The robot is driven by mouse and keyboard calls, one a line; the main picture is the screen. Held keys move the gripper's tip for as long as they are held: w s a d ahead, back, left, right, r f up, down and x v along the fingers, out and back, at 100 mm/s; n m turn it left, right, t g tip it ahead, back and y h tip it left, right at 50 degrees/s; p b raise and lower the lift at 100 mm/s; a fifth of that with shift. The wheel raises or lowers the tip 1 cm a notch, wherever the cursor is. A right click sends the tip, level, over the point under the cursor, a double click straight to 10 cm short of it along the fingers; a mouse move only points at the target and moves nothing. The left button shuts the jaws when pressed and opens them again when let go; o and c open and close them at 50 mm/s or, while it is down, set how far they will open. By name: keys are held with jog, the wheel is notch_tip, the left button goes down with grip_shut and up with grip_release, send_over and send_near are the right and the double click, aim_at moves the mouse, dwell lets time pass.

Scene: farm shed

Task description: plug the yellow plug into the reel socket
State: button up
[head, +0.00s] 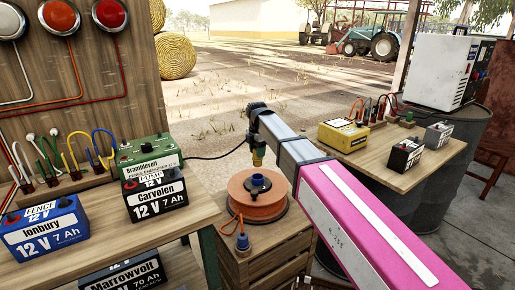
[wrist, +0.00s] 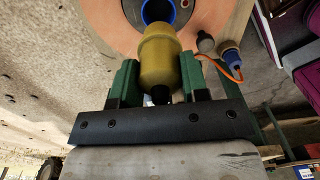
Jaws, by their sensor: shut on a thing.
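The yellow plug (head: 259,158) is held upright by my gripper (head: 258,146), above the orange cable reel (head: 238,203). The blue-rimmed reel socket (head: 257,182) is in the middle of the reel's top and faces up. A visible gap lies between plug and socket in the head view. In the wrist view, the green fingers of my gripper (wrist: 159,78) are shut on the yellow plug (wrist: 158,48). The socket (wrist: 146,10) shows just beyond the plug's end, partly hidden by it and cut by the top edge. The reel (wrist: 108,17) lies behind.
The reel stands on a wooden crate (head: 275,266). The left bench carries batteries (head: 155,195) and a green energiser (head: 150,152). The right table holds a yellow box (head: 343,134) and small batteries (head: 404,156).

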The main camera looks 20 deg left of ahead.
aim_at(257, 160)
jog(key=shift+f, duration=2.45)
jog(key=shift+f, duration=1.95)
dwell(1.3)
jog(key=o, duration=1)
jog(key=shift+o, duration=0.2)
jog(key=shift+r, duration=4.5)
